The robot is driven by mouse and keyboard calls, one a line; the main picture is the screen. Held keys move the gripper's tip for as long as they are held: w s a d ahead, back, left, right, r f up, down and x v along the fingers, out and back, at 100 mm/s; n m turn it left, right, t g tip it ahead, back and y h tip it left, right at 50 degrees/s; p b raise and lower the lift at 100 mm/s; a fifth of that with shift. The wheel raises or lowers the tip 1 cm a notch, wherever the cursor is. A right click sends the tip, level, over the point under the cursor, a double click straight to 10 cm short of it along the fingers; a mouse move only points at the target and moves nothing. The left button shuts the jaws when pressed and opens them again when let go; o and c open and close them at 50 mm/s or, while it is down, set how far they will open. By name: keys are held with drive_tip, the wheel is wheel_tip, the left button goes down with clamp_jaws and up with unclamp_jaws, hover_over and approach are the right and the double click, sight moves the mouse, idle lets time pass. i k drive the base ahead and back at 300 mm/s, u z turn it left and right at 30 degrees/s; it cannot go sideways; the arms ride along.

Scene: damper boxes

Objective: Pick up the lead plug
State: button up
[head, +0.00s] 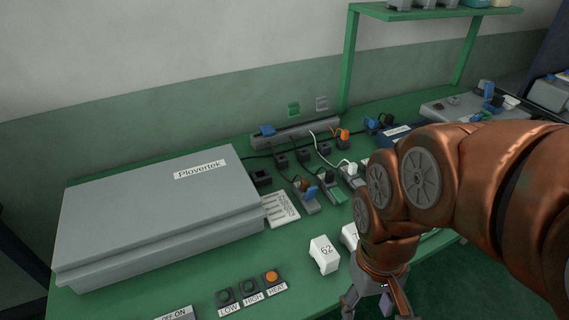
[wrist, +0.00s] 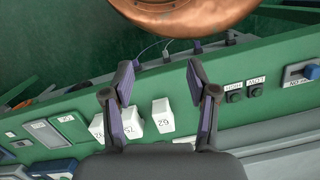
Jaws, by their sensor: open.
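Several plugs on leads sit in the middle of the green bench in the head view. They include a blue and brown plug (head: 306,187), a dark plug with a green part (head: 330,180), a white plug (head: 350,169) and an orange plug (head: 342,135) by the grey strip. I cannot tell which is the lead plug. My gripper (head: 374,306) points down at the front of the bench, nearer than these plugs. In the wrist view my gripper (wrist: 160,82) is open, with nothing between its fingers. My arm hides part of the bench's right side.
A large grey Plovertek box (head: 160,215) fills the bench's left. White blocks, one marked 62 (head: 324,254), stand close to my gripper. Labelled buttons (head: 249,287) line the front edge. A grey socket strip (head: 296,133) lies at the back, below a green shelf (head: 435,12).

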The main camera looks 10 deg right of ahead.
sight(305, 184)
drive_tip(key=u, duration=0.65)
drive_tip(key=k, duration=1.05)
drive_tip(key=u, duration=1.75)
drive_tip(key=i, duration=0.75)
drive_tip(key=z, duration=1)
drive_tip(key=i, duration=0.75)
drive_tip(key=z, duration=0.85)
